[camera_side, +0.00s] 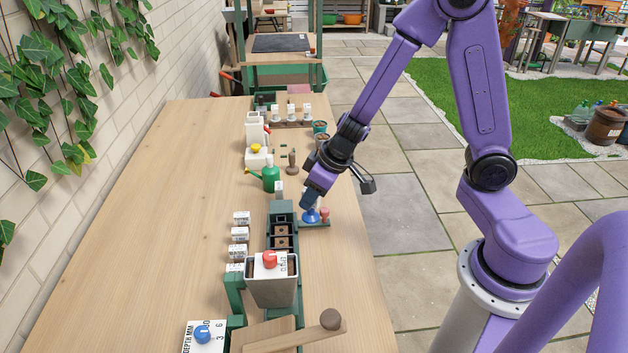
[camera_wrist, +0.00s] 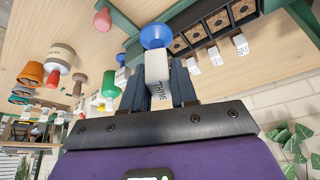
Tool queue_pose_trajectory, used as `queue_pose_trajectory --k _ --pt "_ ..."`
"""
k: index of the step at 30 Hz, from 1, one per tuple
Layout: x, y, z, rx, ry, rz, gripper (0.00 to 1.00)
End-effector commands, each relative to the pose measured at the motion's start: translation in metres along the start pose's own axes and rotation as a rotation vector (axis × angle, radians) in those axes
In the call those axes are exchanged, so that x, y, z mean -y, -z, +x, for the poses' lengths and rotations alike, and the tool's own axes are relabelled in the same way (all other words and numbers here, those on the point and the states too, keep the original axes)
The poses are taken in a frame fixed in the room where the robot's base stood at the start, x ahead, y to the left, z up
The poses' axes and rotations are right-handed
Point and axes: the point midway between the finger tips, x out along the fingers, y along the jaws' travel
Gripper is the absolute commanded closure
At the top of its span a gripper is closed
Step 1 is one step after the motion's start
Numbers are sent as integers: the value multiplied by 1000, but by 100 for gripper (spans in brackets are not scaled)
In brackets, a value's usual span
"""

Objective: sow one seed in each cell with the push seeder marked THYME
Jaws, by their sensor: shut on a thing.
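My gripper (camera_side: 315,192) is shut on the push seeder marked THYME, a white body (camera_wrist: 157,68) with a blue flared end (camera_wrist: 156,36). In the wrist view the seeder stands between the two dark fingers (camera_wrist: 165,82). In the side view its blue end (camera_side: 311,216) shows just below the gripper, by a green stand (camera_side: 318,225); whether it touches the stand is unclear. The dark cell tray (camera_side: 282,211) lies to the left, with brown, soil-filled cells; the wrist view shows several cells (camera_wrist: 218,20) with small holes. Seeds in them cannot be made out.
A red-ended seeder (camera_side: 325,213) stands close right of mine. A green watering can (camera_side: 268,177) stands behind. The bench's left side is clear.

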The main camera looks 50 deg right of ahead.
Motion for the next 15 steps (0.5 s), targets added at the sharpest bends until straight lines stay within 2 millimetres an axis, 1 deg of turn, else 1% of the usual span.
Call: queue_pose_trajectory --k 1,3,6,9,12,15 --pt "14 5 2 -3 39 -84 94" --pt "33 12 4 -6 95 -211 94" --pt "59 19 6 -7 168 -380 94" --pt "83 22 6 -3 235 -541 94" --pt "102 21 6 6 293 -682 94" --pt "116 19 5 15 337 -791 94"
